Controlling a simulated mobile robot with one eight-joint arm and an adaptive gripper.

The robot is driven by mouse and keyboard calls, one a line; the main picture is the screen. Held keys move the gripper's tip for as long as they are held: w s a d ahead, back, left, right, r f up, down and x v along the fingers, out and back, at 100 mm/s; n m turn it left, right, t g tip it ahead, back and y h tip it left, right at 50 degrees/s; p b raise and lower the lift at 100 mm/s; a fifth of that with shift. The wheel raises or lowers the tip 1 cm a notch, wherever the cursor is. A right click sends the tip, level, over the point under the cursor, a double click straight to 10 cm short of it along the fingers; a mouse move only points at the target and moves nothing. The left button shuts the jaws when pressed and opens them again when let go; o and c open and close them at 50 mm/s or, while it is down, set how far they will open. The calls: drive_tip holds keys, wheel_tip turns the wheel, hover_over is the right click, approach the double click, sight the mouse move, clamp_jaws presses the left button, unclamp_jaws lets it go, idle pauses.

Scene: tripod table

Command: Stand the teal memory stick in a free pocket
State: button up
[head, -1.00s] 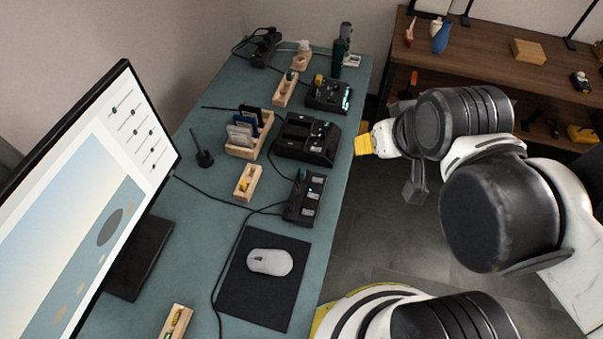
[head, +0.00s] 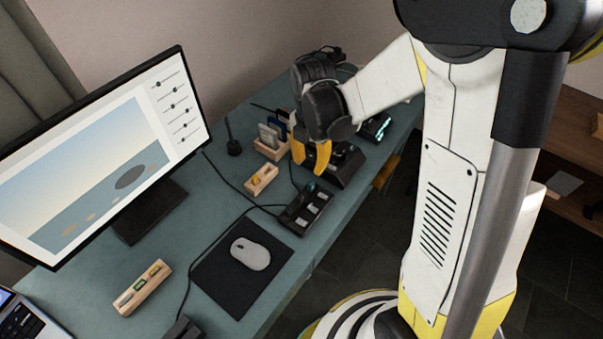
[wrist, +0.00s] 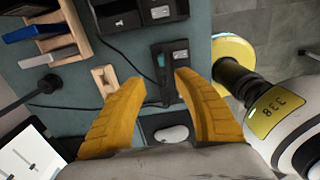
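A small teal piece, likely the teal memory stick (wrist: 161,60), is at one end of a black dock (wrist: 170,84) in the wrist view. The same dock (head: 306,208) shows in the head view, with the teal piece (head: 311,188) at its far end. I cannot tell how it is seated. My gripper (head: 313,168) hangs above the table with yellow fingers pointing down. In the wrist view the gripper (wrist: 160,82) is open and empty, its fingers apart on either side of the dock.
Another wooden holder (head: 143,288) with green and yellow pieces lies nearer the front. A wooden rack (head: 270,150) holds several cards. A mouse (head: 250,254) on a black mat, a monitor (head: 110,160) and cables surround the dock.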

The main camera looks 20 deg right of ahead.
sight(311, 183)
wheel_tip(311, 183, down, 5)
drive_tip(key=shift+f+b, duration=0.1)
drive_tip(key=shift+b, duration=0.85)
drive_tip(key=f+b, duration=0.2)
drive_tip(key=f, duration=0.1)
drive_tip(key=f+b, duration=0.1)
drive_tip(key=f, duration=0.1)
drive_tip(key=shift+d+f, duration=0.1)
drive_tip(key=shift+d, duration=0.25)
clamp_jaws()
